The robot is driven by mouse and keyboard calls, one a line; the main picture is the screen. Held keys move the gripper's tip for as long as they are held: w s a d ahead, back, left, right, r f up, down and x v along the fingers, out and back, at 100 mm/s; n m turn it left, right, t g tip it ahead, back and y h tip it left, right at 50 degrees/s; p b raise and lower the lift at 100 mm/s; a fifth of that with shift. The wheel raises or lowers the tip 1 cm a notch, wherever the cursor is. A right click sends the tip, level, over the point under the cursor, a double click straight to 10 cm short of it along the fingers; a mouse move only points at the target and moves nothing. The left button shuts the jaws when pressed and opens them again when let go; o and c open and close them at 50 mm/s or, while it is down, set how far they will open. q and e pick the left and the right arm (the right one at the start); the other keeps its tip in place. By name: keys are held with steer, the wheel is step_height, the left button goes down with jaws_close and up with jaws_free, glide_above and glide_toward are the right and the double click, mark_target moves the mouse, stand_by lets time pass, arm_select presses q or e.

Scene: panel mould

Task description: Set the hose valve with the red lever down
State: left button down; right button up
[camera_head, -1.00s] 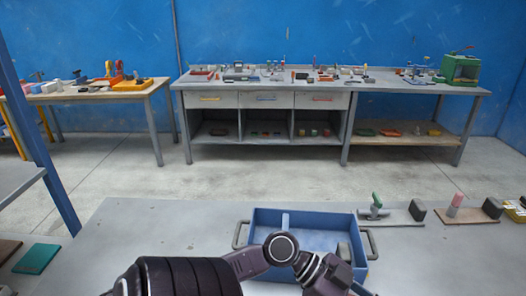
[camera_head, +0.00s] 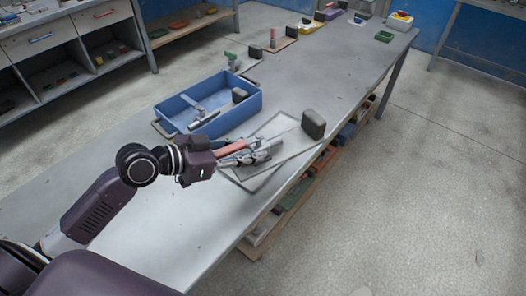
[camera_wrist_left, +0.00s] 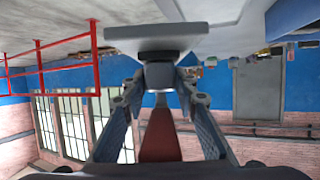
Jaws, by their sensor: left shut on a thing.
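The hose valve (camera_wrist_left: 158,76) is between the fingers of my left gripper (camera_head: 262,154), which is shut on it. Its red lever (camera_head: 231,148) runs back along the gripper towards the wrist. In the left wrist view the red lever (camera_wrist_left: 160,136) lies between the two fingers (camera_wrist_left: 158,92), with the grey valve body and a flat grey piece beyond. The gripper is over the near part of a grey board (camera_head: 286,141) on the table. The fingers hide much of the valve; I cannot tell whether it touches the board. My right gripper is out of view.
A dark block (camera_head: 314,123) stands at the board's far right end. A blue tray (camera_head: 170,128) with grey parts and a dark block lies behind the gripper. More small boards stand farther along the table (camera_head: 345,75). The table's right edge is close to the board.

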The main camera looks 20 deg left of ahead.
arm_select(q)
steer(key=w+a+r+n+t+y, duration=0.2)
steer(key=w+a+r+n+y, duration=0.2)
steer(key=w+r, duration=0.4)
steer(key=shift+w+d+f+b, duration=0.1)
steer(key=shift+w+f+b, duration=0.15)
steer(key=shift+f, duration=3.15)
steer(key=shift+w+a+f+b, duration=0.1)
steer(key=shift+w+f, duration=0.15)
steer(key=shift+f, duration=3.15)
steer(key=shift+w+d+f+b, duration=0.1)
steer(key=shift+w+f+b, duration=0.15)
steer(key=shift+f, duration=3.15)
steer(key=c, duration=1.5)
jaws_free()
steer(key=shift+c, duration=0.2)
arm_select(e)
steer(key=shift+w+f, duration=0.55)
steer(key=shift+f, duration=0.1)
arm_select(q)
steer(key=v, duration=1.2)
steer(key=shift+s+d+f, duration=0.1)
